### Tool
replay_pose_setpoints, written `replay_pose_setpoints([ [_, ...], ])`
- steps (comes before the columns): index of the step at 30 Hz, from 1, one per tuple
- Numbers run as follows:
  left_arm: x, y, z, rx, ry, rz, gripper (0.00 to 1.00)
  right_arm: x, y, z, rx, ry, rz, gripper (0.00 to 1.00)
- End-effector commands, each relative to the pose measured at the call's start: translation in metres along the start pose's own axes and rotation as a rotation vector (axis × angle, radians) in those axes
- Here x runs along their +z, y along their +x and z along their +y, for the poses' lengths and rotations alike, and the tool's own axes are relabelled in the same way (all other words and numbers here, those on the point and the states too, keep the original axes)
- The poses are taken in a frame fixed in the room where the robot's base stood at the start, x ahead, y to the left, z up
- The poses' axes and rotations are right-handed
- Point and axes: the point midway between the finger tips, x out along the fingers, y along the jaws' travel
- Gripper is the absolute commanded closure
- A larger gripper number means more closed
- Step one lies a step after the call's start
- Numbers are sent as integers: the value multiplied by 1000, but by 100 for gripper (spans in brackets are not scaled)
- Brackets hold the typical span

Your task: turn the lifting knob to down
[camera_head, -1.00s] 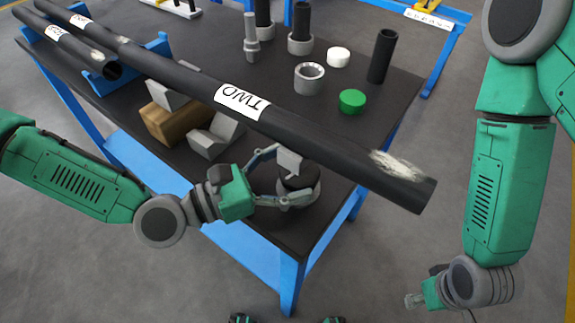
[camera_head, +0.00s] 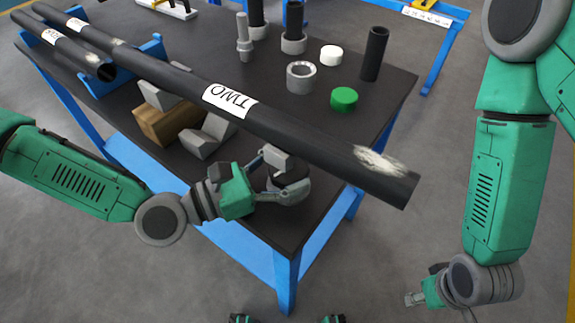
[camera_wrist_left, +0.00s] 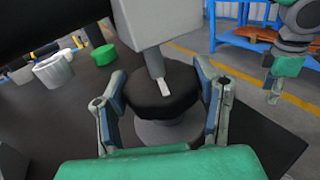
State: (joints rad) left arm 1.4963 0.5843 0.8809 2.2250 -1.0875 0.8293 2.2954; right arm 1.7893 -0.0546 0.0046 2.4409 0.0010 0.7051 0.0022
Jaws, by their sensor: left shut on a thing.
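The lifting knob (camera_wrist_left: 165,88) is a round black disc with a white mark, on a grey base under a grey block (camera_wrist_left: 143,22). In the head view the knob (camera_head: 289,170) sits near the front corner of the table, under the long black pipe labelled TWO (camera_head: 270,118). My left gripper (camera_head: 287,188) is shut on the knob, with one finger on each side of it in the left wrist view (camera_wrist_left: 162,100). My right gripper (camera_head: 412,299) hangs off the table at the lower right, small, its finger spacing unclear.
A wooden block (camera_head: 163,124) and a grey V-block (camera_head: 207,137) lie left of the gripper. A green cap (camera_head: 344,99), a white cap (camera_head: 331,56), a grey ring (camera_head: 300,77) and an upright black tube (camera_head: 374,54) stand behind the pipe. A second pipe (camera_head: 65,45) rests in a blue holder (camera_head: 150,48).

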Motion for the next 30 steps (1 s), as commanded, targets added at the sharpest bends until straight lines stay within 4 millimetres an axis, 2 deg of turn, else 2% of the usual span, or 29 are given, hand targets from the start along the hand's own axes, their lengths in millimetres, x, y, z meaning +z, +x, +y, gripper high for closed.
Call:
replay_pose_setpoints([
  [11, 1, 2, 2, 14, 3, -2, 73, 0, 0, 0, 0, 0, 0, 60],
  [17, 1, 2, 2, 77, 0, -2, 73, 0, -2, 0, 0, 0, 0, 60],
  [30, 1, 2, 1, 434, -3, -1, 73, 0, -8, 0, 0, 0, 0, 60],
])
